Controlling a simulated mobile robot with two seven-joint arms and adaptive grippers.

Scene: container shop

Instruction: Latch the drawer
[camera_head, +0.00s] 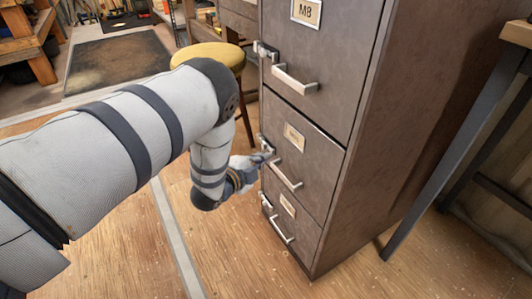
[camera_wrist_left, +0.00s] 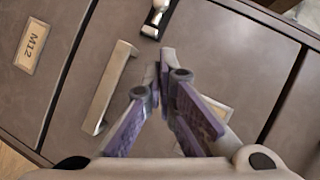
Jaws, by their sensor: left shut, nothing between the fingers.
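A grey-brown metal cabinet (camera_head: 365,150) has three drawers visible in the head view, and all look shut. The middle drawer (camera_head: 318,168) carries a label (camera_head: 295,137), a bar handle (camera_head: 285,174) and a small latch (camera_head: 266,145) at its left edge. My left gripper (camera_head: 264,158) is by that latch. In the left wrist view, the gripper (camera_wrist_left: 164,70) is shut and empty in front of the drawer face. The silver latch (camera_wrist_left: 157,18) on its black base lies just beyond the fingertips; contact is unclear. The handle (camera_wrist_left: 108,88) is left of the fingers. My right gripper is out of view.
The top drawer, labelled M8 (camera_head: 306,12), and the bottom drawer (camera_head: 292,222) have similar handles and latches. The label M12 (camera_wrist_left: 31,47) shows in the wrist view. A yellow stool (camera_head: 208,54) stands behind my arm. A dark-legged table (camera_head: 460,145) is at right.

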